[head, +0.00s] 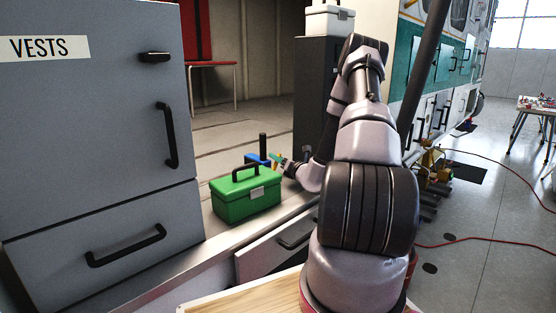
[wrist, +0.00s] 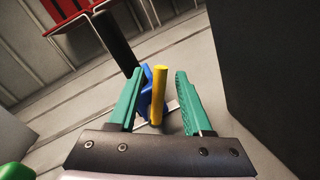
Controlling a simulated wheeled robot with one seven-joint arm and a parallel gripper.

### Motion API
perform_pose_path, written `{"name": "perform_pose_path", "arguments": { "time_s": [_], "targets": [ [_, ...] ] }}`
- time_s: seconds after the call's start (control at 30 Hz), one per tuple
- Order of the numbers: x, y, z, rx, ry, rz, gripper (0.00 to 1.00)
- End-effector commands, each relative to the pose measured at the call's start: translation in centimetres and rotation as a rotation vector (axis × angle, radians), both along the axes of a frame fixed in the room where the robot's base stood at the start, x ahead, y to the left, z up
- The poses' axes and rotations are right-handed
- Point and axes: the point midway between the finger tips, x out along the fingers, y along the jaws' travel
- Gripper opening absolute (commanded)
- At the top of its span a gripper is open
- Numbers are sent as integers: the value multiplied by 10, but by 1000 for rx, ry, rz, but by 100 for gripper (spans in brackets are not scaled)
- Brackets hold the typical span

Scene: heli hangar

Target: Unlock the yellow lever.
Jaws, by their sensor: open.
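The yellow lever (wrist: 158,95) stands as an upright bar in the wrist view, between the two green fingers of my gripper (wrist: 157,90). The fingers are open, with a gap on both sides of the lever. A blue part (wrist: 145,95) sits right beside and behind the lever; it also shows in the head view (head: 257,160). A black post (wrist: 115,42) rises behind it. In the head view my gripper (head: 277,159) is small, just behind the green toolbox, and I cannot make out the lever clearly there.
A green toolbox (head: 246,193) stands close in front of my gripper. A grey cabinet (head: 95,130) labelled VESTS fills the left. A dark cabinet (head: 316,85) with a white case (head: 329,20) on top stands beside my arm. Red-seated furniture (head: 212,64) is at the back.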

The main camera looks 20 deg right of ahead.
Motion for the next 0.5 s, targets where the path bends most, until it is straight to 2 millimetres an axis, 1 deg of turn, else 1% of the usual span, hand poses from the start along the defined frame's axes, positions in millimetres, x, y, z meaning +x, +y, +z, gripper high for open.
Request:
{"name": "perform_pose_path", "arguments": {
  "time_s": [0.1,0.33,0.37,0.4,0.47,0.5],
  "targets": [
    [4,1,0,0,0,1,50],
    [5,1,0,1,1,1,50],
    [5,1,0,0,0,1,38],
    [5,1,0,0,0,1,23],
    [5,1,0,0,0,1,0],
    [5,1,0,0,0,1,0]
  ]
}}
